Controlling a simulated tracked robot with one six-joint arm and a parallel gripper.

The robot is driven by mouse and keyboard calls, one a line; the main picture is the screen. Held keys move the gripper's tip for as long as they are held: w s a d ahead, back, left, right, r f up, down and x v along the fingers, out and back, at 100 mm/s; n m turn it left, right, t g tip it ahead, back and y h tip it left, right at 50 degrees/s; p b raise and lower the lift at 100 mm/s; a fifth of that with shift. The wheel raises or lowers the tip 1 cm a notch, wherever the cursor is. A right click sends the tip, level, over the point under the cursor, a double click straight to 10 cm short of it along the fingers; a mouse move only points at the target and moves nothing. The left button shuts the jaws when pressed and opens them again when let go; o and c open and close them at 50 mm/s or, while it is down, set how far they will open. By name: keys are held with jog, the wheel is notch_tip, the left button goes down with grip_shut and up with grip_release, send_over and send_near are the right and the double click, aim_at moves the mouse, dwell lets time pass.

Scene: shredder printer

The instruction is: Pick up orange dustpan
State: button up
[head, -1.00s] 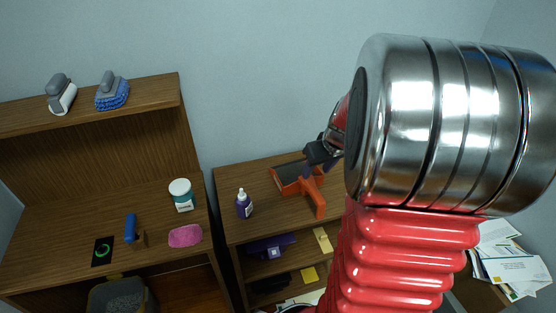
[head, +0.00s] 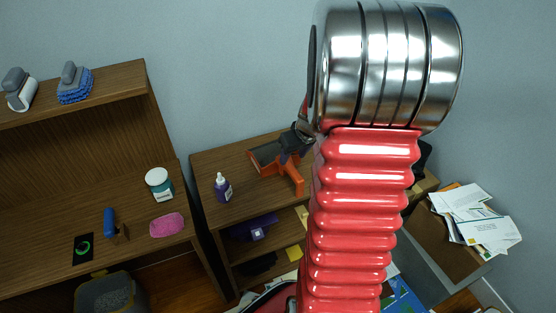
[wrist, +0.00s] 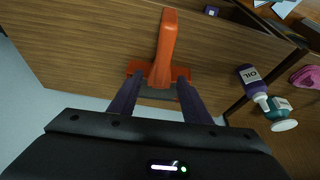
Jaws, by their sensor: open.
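My gripper (head: 294,145) is open at the back of the dustpan. In the wrist view the two dark fingers of my gripper (wrist: 158,90) are spread either side of the pan end. I cannot tell whether they touch it. My arm hides part of the shelf top.
A purple bottle (head: 222,187) stands left of the dustpan. Papers (head: 474,214) are piled at the right. The wall is close behind the shelf unit.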

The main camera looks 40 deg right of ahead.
aim_at(289, 163)
jog(key=shift+x, duration=1.75)
jog(key=shift+f, duration=0.1)
jog(key=shift+a+x, duration=0.2)
jog(key=shift+x, duration=2.3)
jog(key=shift+s, duration=0.1)
jog(key=shift+c, duration=0.2)
jog(key=shift+d, duration=0.1)
grip_shut()
